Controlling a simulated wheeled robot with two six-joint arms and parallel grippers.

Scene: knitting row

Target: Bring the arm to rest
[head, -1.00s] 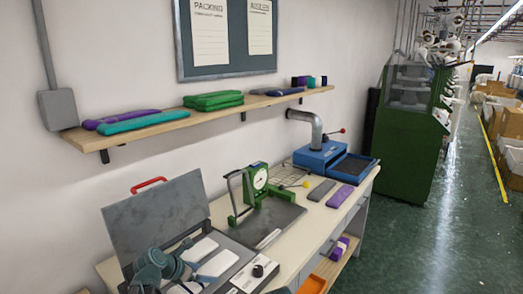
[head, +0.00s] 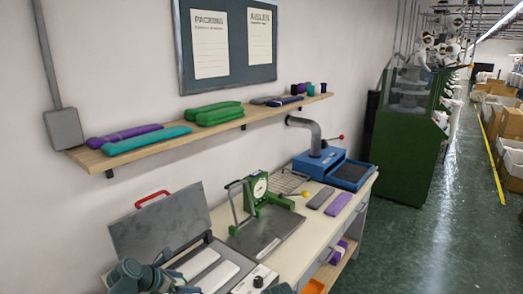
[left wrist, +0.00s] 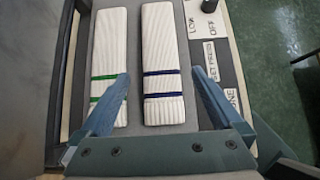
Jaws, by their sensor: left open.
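My left gripper (head: 160,280) is at the bottom edge of the head view, in front of the open press with the grey raised lid (head: 160,222). In the left wrist view its two fingers (left wrist: 160,78) are spread, with nothing held between them. Below them lie two white ribbed knit pieces side by side on the press bed. One has green stripes (left wrist: 109,45), the other blue stripes (left wrist: 164,45). I cannot tell the height of the fingers above them. My right gripper is not seen.
A green gauge stand (head: 258,195), a blue machine (head: 330,168), and grey (head: 320,198) and purple (head: 338,204) pieces are on the worktable. A wall shelf (head: 85,156) above holds folded knits. A green machine (head: 405,140) stands beyond. The aisle floor at right is open.

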